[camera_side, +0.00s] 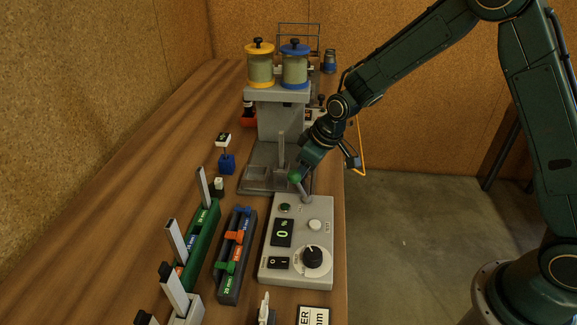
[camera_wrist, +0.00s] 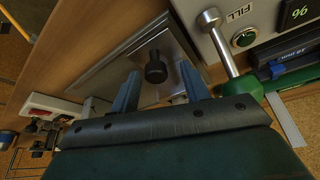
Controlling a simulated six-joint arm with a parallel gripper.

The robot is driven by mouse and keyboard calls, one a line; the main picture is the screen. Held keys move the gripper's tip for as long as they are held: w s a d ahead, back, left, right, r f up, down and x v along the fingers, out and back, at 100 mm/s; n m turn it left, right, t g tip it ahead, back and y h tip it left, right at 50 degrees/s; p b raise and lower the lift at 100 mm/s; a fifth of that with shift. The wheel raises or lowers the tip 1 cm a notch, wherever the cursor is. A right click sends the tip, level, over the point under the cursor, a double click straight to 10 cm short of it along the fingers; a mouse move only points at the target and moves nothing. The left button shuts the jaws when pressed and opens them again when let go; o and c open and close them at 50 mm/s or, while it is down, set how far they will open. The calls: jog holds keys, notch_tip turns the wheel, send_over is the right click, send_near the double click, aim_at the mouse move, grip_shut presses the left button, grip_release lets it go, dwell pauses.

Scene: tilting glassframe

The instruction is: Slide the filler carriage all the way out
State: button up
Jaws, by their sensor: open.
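The filler is a grey column (camera_side: 280,121) with a yellow-capped hopper (camera_side: 261,65) and a blue-capped hopper (camera_side: 295,66) on top. At its foot is a grey metal base (camera_side: 264,178), which I take to hold the carriage; its metal plate (camera_wrist: 108,62) shows in the wrist view. A black knob (camera_wrist: 155,68) stands on or over that plate. My gripper (camera_wrist: 160,88) is open, its two fingers apart, with the knob showing between and beyond them. I cannot tell whether either finger touches it. In the side view my gripper (camera_side: 299,166) hides part of the base.
A control box (camera_side: 297,240) stands in front of the filler. Its lever with a green knob (camera_side: 294,175) rises close to my gripper and shows beside the right finger in the wrist view (camera_wrist: 242,86). Green (camera_side: 203,229) and dark gauge racks (camera_side: 236,255) stand left.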

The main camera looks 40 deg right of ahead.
jog(key=v, duration=1.3)
jog(key=shift+s+r, duration=0.2)
jog(key=shift+r, duration=0.1)
jog(key=shift+s, duration=0.1)
jog(key=s+d+r+m, duration=0.1)
jog(key=s+r, duration=0.1)
jog(key=s, duration=0.7)
jog(key=s+d+r+m+t+h, duration=0.1)
jog(key=s+d+r+m, duration=0.1)
jog(key=s, duration=0.7)
jog(key=s+d+r+m, duration=0.1)
jog(key=s+r, duration=0.3)
jog(key=s, duration=0.5)
jog(key=shift+d+r+m+t+h, duration=0.3)
jog(key=shift+d+h, duration=0.1)
jog(key=shift+d, duration=0.1)
